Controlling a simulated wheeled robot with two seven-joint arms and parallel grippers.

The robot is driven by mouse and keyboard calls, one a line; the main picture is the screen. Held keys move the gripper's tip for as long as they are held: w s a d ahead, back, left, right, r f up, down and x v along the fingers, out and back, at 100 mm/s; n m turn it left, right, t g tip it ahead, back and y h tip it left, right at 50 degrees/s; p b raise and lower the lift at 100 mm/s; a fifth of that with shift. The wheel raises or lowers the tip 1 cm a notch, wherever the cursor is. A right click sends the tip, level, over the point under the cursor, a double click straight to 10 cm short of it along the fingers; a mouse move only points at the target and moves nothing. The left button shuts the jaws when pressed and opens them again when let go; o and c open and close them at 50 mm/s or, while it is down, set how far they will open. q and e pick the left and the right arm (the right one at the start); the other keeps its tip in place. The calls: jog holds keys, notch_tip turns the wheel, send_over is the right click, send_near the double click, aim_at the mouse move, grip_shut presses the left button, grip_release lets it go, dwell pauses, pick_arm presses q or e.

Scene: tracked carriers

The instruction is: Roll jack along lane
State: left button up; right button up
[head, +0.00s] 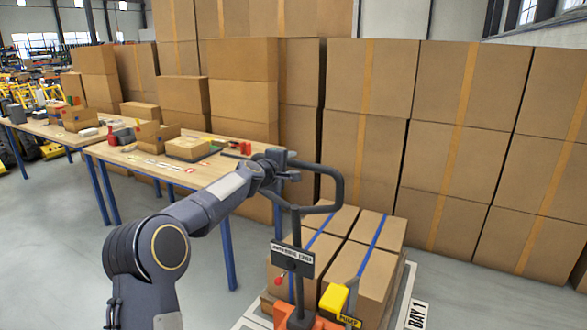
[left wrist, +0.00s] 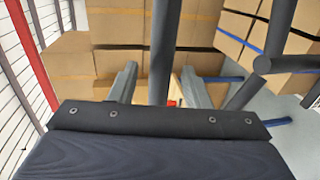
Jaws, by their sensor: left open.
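The jack's dark looped handle (head: 340,190) rises on a post from its orange body (head: 308,320) at the lower middle of the head view. My left gripper (head: 284,166) is at the upper left side of the loop. In the left wrist view a dark handle bar (left wrist: 165,45) stands between the two open fingers (left wrist: 162,88); they are not closed on it. Cartons with blue straps (head: 376,280) sit low beyond the jack post, by a white floor strip marked BAY 1 (head: 417,314). The jack's forks and wheels are hidden. My right gripper is out of view.
A tall wall of taped cartons (head: 450,150) stands behind and to the right. A wooden worktable (head: 140,160) with small boxes and tools stands to the left, close behind my left arm. Grey floor is open at the lower right and far left.

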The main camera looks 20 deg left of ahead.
pick_arm(q)
jog(key=b+v, duration=0.1)
jog(key=v, duration=0.3)
jog(key=shift+s+r, duration=0.1)
jog(key=shift+s, duration=0.15)
jog(key=s+d+m+g+h+p, duration=0.1)
jog(key=s+d+m, duration=0.2)
jog(key=s, duration=0.3)
jog(key=s+d+r+m+g+h, duration=0.1)
jog(key=s+d+m+g, duration=0.15)
jog(key=s, duration=0.45)
jog(key=s+d+m+h+p, duration=0.1)
jog(key=s+d+m, duration=0.25)
jog(key=s, duration=0.25)
jog(key=s+d+f+m+g, duration=0.2)
jog(key=s+f, duration=0.3)
jog(key=s, duration=0.5)
jog(key=s+d+f+m+g+p, duration=0.1)
jog(key=s+d+f+m+g, duration=0.1)
jog(key=s+f, duration=0.3)
jog(key=s+d+f+m+g, duration=0.2)
jog(key=s+f, duration=0.3)
jog(key=s, duration=0.9)
jog(key=shift+s+d+f+m+g+p, duration=0.25)
jog(key=shift+s+d+m+g+p, duration=0.05)
jog(key=shift+d+g+p, duration=0.1)
